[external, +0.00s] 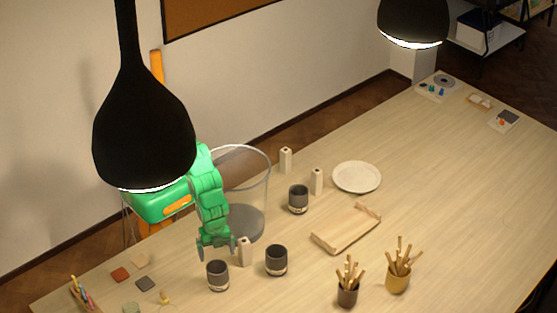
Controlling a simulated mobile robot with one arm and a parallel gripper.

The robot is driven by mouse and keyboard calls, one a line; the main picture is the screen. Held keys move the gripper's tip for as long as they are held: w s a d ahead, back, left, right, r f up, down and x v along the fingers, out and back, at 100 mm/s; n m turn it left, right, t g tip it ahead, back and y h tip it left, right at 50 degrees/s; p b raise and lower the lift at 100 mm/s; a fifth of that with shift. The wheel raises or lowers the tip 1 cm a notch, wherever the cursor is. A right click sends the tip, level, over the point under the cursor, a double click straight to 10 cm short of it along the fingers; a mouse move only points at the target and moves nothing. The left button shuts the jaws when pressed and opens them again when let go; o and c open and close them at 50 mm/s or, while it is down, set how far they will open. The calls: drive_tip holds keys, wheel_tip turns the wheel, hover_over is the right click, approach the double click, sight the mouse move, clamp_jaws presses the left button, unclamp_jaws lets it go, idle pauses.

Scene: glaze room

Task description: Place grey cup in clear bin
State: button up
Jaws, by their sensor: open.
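Three grey cups with pale lower bands stand upright on the table. One grey cup (217,275) is at the front left, another grey cup (276,260) is to its right, and a third grey cup (298,199) is farther back. The clear bin (256,190) is a tall see-through cylinder with a grey bottom, standing behind my arm. My gripper (216,245) is open and points down, just above and behind the front-left cup. Nothing shows between its fingers. My green arm hides the bin's left side.
A white block (243,251) stands close to my gripper's right. Two more white blocks (285,160) (317,181), a white plate (357,177) and a wooden tray (345,231) are farther right. Stick-filled pots (347,293) (397,280) stand at the front. A lamp (143,130) hangs in the foreground.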

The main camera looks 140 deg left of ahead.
approach(217, 272)
drive_tip(key=shift+w+d+f, duration=0.2)
drive_tip(key=shift+w, duration=0.3)
drive_tip(key=shift+w+d+f, duration=0.15)
drive_tip(key=shift+w+d, duration=0.1)
drive_tip(key=shift+w, duration=0.3)
drive_tip(key=shift+w+d+f, duration=0.2)
drive_tip(key=shift+w, duration=0.3)
drive_tip(key=shift+s+d+f, duration=0.1)
drive_tip(key=shift+d+f, duration=0.05)
drive_tip(key=shift+f, duration=1.15)
drive_tip(key=shift+s+d+f, duration=0.1)
drive_tip(key=shift+f, duration=1.2)
drive_tip(key=c, duration=1.2)
